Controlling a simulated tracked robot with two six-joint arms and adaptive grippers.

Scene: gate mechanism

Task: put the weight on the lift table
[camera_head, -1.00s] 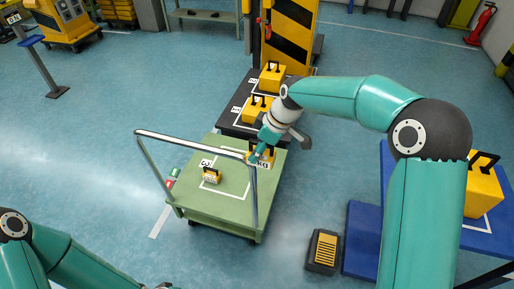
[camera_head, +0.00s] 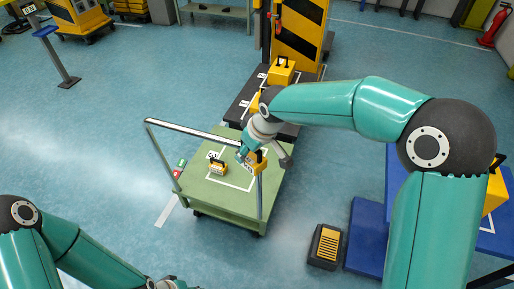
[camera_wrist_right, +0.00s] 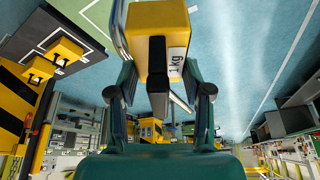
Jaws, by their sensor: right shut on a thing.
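My right gripper (camera_head: 250,152) is shut on a yellow weight (camera_head: 259,163) with a black handle. In the right wrist view the held weight (camera_wrist_right: 155,32) shows a "1 kg" label and sits between the fingers (camera_wrist_right: 160,85). In the head view it is over the right part of the green cart, near the rail; its exact height is unclear. My left gripper (camera_head: 172,285) is barely visible at the bottom edge.
The cart has a grey rail (camera_head: 192,129) close to my right gripper. A dark platform (camera_head: 238,106) behind it bears yellow weights (camera_head: 282,70) before a striped yellow-black column (camera_head: 300,30). A foot pedal (camera_head: 325,246) lies on the floor, with open floor between it and the cart.

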